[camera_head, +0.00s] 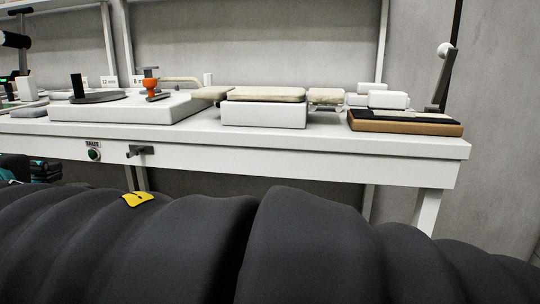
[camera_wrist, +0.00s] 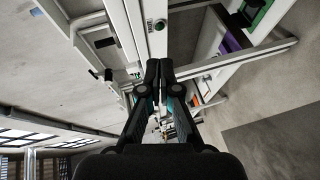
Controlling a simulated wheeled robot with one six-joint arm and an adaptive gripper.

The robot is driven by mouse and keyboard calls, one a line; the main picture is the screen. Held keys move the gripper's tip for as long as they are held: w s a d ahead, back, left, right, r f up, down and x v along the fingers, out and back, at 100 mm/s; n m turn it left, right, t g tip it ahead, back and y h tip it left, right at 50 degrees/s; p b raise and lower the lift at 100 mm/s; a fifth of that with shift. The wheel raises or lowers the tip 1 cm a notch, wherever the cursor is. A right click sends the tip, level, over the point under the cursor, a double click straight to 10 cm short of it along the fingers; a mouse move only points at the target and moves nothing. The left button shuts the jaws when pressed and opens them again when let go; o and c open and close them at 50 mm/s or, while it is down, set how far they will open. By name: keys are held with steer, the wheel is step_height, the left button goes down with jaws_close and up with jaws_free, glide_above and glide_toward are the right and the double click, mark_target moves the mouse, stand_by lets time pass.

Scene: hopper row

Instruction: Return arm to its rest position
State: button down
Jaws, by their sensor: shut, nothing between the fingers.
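My gripper (camera_wrist: 159,70) shows in the wrist view as two dark fingers whose tips meet in the middle of the picture. It is shut and empty, and it touches nothing that I can see. Beyond the fingertips is a white bench edge, seen turned on its side. In the head view a thick dark ribbed part of mine fills the lower part of the picture. The gripper itself cannot be made out in the head view.
A long white bench (camera_head: 300,136) holds a white box with a beige pad (camera_head: 262,94), an orange item (camera_head: 152,84) and a brown-edged board (camera_head: 405,127). A lever (camera_head: 141,151) and a green button (camera_head: 94,155) are on its front. Bare floor (camera_wrist: 280,110) shows at right in the wrist view.

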steer(key=w+d+f+m+g+h+p, duration=0.2)
steer(key=d+f+m+g, duration=0.5)
steer(key=d+f, duration=1.2)
steer(key=s+d+f+m+g+h+p, duration=0.1)
steer(key=d+m, duration=0.5)
steer(key=d, duration=0.8)
steer(key=s+d+f+m+g+h+p, duration=0.1)
steer(key=s+d+m+p, duration=0.2)
steer(key=d, duration=1.1)
steer(key=s+m, duration=0.2)
steer(key=m, duration=0.1)
steer(key=shift+s+d+m+p, duration=0.2)
steer(key=shift+d+m+p, duration=0.1)
steer(key=shift+d+m, duration=0.1)
